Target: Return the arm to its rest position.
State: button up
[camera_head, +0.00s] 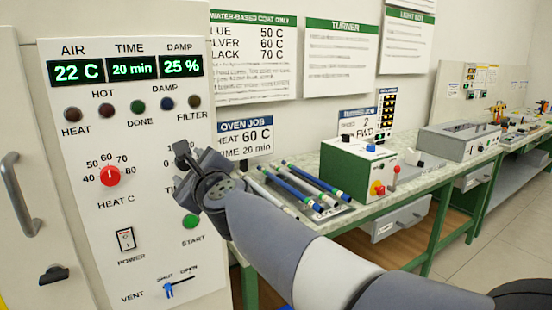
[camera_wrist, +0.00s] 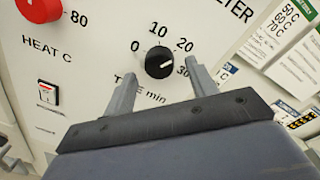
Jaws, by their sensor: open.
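My gripper (camera_head: 184,155) is raised in front of the oven's control panel (camera_head: 72,215) in the head view. In the wrist view my gripper (camera_wrist: 158,90) has its two fingers apart, with nothing between them. The black time knob (camera_wrist: 159,64) shows beyond the fingertips, its white mark pointing toward the 20 to 30 side. I cannot tell whether a finger touches the knob. In the head view my gripper hides most of this dial. My arm (camera_head: 290,255) reaches in from the lower right.
The red heat knob (camera_head: 110,176), green start button (camera_head: 190,221), power switch (camera_head: 125,239) and blue vent slider (camera_head: 169,290) are on the panel. To the right, a bench holds a tray of rods (camera_head: 345,208) and a green-and-white box (camera_head: 350,165). Open floor (camera_head: 490,250) lies at the far right.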

jog(key=f+p+v, duration=0.1)
jog(key=v, duration=0.8)
jog(key=x, duration=0.6)
jog(key=r+b+x, duration=0.1)
jog(key=x, duration=0.3)
jog(key=shift+w+a+r, duration=0.1)
jog(key=shift+w+a, duration=0.15)
jog(key=shift+w, duration=0.05)
jog(key=n+p, duration=0.1)
jog(key=n, duration=0.2)
jog(key=shift+s+r, duration=0.1)
jog(key=shift+r, duration=0.05)
jog(key=n+p, duration=0.1)
jog(key=n, duration=0.1)
jog(key=shift+n+p, duration=0.3)
jog(key=shift+n, duration=0.1)
jog(key=n+p, duration=0.2)
jog(key=n, duration=0.2)
jog(key=shift+r+h, duration=0.1)
jog(key=shift+h, duration=0.3)
jog(key=n+p, duration=0.3)
jog(key=n, duration=0.1)
jog(key=shift+n+t+p, duration=0.3)
jog(key=shift+n+p, duration=0.1)
jog(key=n+p, duration=0.3)
jog(key=n, duration=0.1)
jog(key=shift+t+p, duration=0.3)
